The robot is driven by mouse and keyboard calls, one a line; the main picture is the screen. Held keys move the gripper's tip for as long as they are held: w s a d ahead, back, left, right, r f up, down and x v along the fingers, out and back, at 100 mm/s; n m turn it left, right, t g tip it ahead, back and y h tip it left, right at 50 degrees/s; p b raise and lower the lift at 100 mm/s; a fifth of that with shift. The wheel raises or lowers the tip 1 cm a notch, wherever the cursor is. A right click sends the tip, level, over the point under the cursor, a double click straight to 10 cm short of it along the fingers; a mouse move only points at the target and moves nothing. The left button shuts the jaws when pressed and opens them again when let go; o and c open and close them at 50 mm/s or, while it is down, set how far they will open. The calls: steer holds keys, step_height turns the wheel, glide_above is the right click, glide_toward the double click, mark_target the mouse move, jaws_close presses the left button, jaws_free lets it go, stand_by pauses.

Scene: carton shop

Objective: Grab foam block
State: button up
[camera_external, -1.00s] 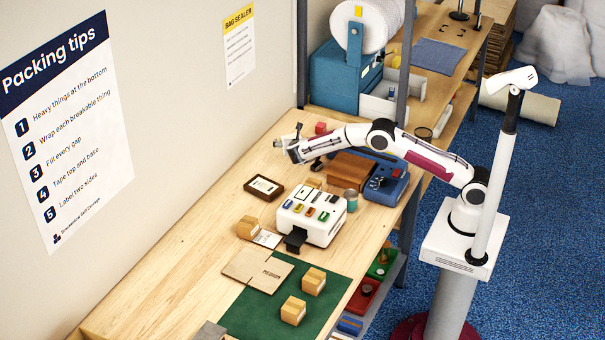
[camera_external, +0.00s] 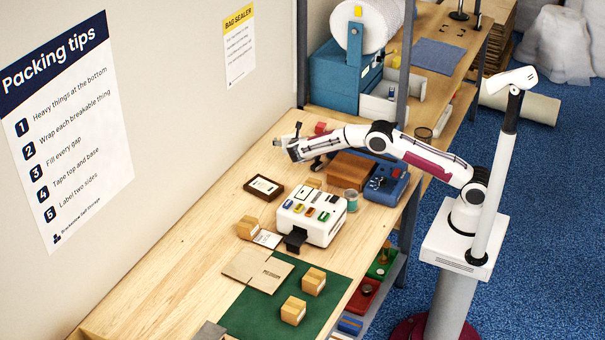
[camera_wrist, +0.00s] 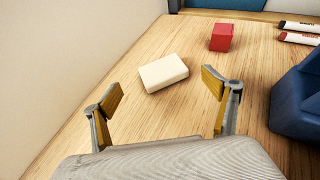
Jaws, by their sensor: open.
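A cream-white flat block, which looks like the foam block (camera_wrist: 163,73), lies on the wooden bench in the wrist view. My gripper (camera_wrist: 161,90) is open and empty, with its two yellow-padded fingers apart. The block is ahead of the fingers and roughly between them in the picture, not touching either. In the external view my gripper (camera_external: 284,143) hangs over the far end of the bench near the wall. I cannot make out the cream block clearly there.
A red block (camera_wrist: 221,37) stands beyond the cream block. Marker-like sticks (camera_wrist: 298,32) and a blue device (camera_wrist: 299,95) are on the right. The wall (camera_wrist: 60,60) is close on the left. A brown box (camera_external: 351,168) and a white machine (camera_external: 312,218) stand nearer on the bench.

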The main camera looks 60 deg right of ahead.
steer(key=shift+s+x, duration=0.2)
steer(key=shift+x, duration=2.45)
steer(key=shift+s+d, duration=0.1)
steer(key=c, duration=0.8)
